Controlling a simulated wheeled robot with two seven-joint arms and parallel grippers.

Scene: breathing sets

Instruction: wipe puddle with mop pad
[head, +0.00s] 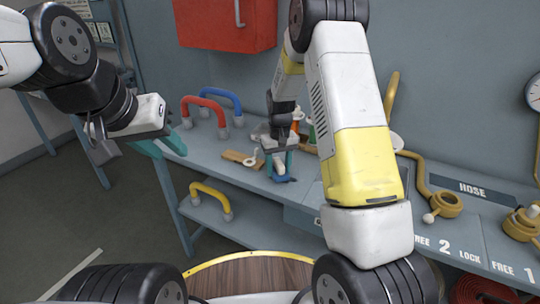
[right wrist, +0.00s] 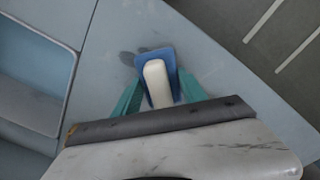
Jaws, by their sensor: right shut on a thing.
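The mop pad (right wrist: 170,60) is blue with a white block-shaped handle (right wrist: 157,85). My right gripper (right wrist: 153,92) is shut on the handle, one teal finger on each side. In the head view the right gripper (head: 281,164) is low over the grey bench, with the blue pad (head: 284,180) under it. Whether the pad touches the bench is unclear. A dark wet-looking patch, the puddle (right wrist: 127,58), shows at the pad's left edge; the pad may cover part of it. My left gripper (head: 168,145) is at the bench's left end, its finger opening unclear.
Red (head: 203,108) and blue (head: 225,100) handles stand at the back left of the bench (head: 215,153). A wooden piece (head: 240,158) lies left of the right gripper. A yellow handle (head: 211,197) sits on the lower shelf. Brass hose fittings (head: 445,204) are at right.

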